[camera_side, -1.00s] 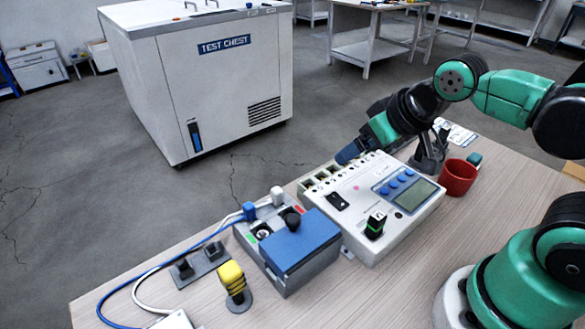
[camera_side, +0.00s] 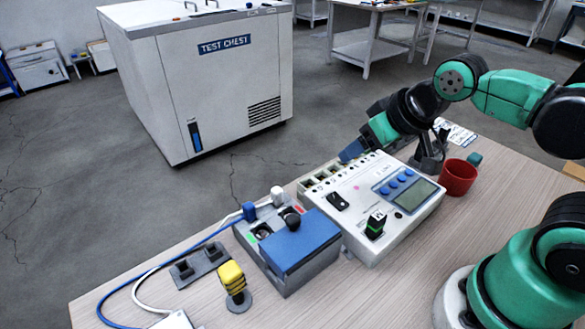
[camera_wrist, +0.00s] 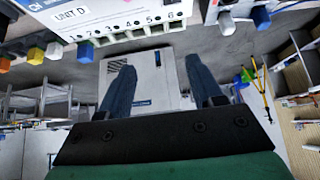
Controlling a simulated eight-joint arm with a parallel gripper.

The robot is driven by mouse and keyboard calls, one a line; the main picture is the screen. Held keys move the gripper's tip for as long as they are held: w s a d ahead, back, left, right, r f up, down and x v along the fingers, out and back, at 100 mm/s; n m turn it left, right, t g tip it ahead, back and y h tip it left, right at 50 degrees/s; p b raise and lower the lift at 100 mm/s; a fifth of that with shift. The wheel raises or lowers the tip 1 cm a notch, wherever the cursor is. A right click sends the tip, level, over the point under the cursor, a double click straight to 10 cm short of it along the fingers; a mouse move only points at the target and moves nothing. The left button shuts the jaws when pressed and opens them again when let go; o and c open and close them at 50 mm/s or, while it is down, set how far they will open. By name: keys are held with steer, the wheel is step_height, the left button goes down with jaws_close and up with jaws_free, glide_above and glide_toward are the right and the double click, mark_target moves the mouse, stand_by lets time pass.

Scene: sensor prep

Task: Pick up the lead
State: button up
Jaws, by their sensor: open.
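Two leads lie at the left of the bench, a blue lead (camera_side: 188,247) and a white lead (camera_side: 150,278). The blue plug (camera_side: 249,211) and white plug (camera_side: 277,196) stand at the back edge of the grey box with a blue lid (camera_side: 299,246). In the wrist view a white plug (camera_wrist: 227,22) and a blue plug (camera_wrist: 261,17) show at the top right. My gripper (camera_side: 351,151) is over the back edge of the white instrument (camera_side: 362,215), apart from both plugs. Its blue fingers (camera_wrist: 160,86) are spread with nothing between them.
A black knob (camera_side: 376,224) stands on the instrument. A red cup (camera_side: 458,177) is to its right. A yellow-topped upright piece (camera_side: 232,280) and a dark two-socket holder (camera_side: 198,266) sit at the left. The white test chest (camera_side: 200,80) stands on the floor behind the bench.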

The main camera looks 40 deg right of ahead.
steer(key=g, duration=0.5)
glide_above(277, 190)
steer(key=f, duration=0.2)
steer(key=s+f, duration=0.1)
steer(key=shift+d, duration=0.4)
steer(key=shift+w+a+f+g, duration=0.15)
steer(key=shift+a+f+g, duration=0.1)
steer(key=shift+g, duration=0.05)
steer(key=shift+w+a+f, duration=0.15)
steer(key=shift+a+f, duration=0.05)
steer(key=shift+f, duration=0.35)
steer(key=shift+w+f, duration=0.15)
steer(key=shift+f, duration=1.05)
steer(key=shift+w+f, duration=0.1)
steer(key=shift+f, duration=1.05)
jaws_close()
